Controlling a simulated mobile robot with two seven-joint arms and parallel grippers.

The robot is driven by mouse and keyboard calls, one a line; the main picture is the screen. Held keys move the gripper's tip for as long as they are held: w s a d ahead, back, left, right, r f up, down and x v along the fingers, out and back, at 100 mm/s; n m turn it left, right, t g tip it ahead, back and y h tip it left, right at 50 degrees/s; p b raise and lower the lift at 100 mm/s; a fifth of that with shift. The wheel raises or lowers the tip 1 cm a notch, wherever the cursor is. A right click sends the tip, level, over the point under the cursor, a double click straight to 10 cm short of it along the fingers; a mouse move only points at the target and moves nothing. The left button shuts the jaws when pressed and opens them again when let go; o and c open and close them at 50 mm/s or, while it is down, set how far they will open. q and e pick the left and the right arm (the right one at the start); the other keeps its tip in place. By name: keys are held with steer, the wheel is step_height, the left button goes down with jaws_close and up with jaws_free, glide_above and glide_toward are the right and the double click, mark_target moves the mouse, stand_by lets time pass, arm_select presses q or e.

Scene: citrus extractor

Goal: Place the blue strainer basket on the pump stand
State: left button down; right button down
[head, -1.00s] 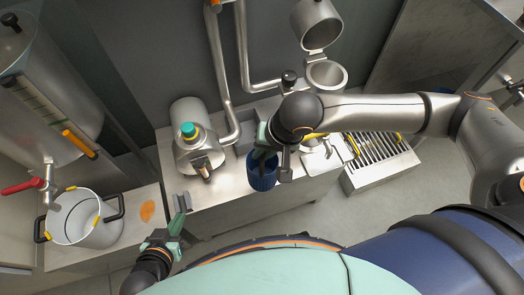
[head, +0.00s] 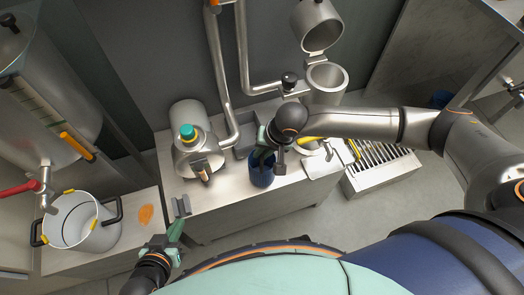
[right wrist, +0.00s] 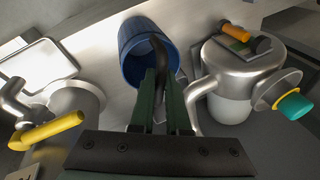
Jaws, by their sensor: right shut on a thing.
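The blue strainer basket (head: 262,177) is upright over the front part of the steel pump stand (head: 222,196), right of the pump (head: 196,156). I cannot tell whether its base touches the stand top.
A steel vessel with an open lid (head: 327,77) stands at the back right. A drain grate (head: 375,165) lies to the right. A white pot (head: 72,222) and an orange patch (head: 146,214) are at the left. Pipes rise behind the stand.

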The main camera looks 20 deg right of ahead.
steer(key=shift+f, duration=0.1)
steer(key=c, duration=0.9)
jaws_free()
